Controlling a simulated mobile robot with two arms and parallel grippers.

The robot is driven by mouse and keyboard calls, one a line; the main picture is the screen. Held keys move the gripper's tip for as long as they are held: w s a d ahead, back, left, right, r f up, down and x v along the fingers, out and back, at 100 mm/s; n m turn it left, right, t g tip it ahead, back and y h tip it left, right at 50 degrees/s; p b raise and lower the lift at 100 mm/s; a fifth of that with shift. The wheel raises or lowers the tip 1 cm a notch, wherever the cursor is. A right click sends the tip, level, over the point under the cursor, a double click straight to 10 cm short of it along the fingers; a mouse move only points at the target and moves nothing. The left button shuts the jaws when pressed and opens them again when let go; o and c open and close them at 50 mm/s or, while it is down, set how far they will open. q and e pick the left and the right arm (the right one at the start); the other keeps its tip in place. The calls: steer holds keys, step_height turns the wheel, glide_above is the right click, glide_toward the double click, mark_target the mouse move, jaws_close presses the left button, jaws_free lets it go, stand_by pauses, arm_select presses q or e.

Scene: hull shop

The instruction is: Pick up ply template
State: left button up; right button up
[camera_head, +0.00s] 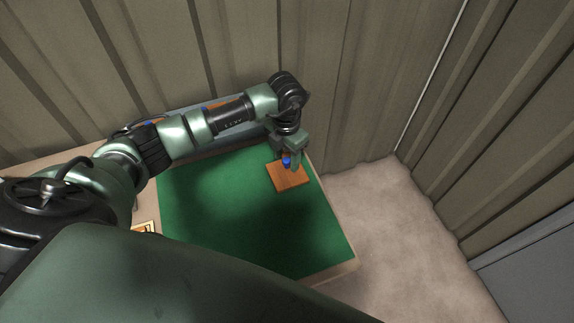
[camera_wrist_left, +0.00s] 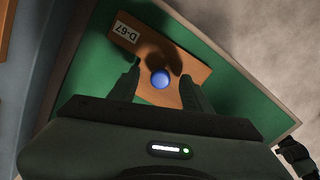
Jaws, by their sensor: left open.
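In the left wrist view the ply template (camera_wrist_left: 187,68) shows a white label reading D-67 and a round blue knob (camera_wrist_left: 160,79) on top. My left gripper (camera_head: 291,163) is directly over the template. In the wrist view its two fingers (camera_wrist_left: 165,90) are apart, one on each side of the blue knob, with visible gaps. Whether the fingertips touch the board is hard to tell.
The green mat (camera_head: 220,220) covers a table with a pale wooden rim (camera_head: 335,270). A small framed item (camera_head: 144,227) lies at the left edge. Corrugated walls (camera_head: 330,80) stand behind and to the right. Bare floor (camera_head: 400,230) is right of the table.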

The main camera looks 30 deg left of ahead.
arm_select(q)
jaws_close()
stand_by(1.4)
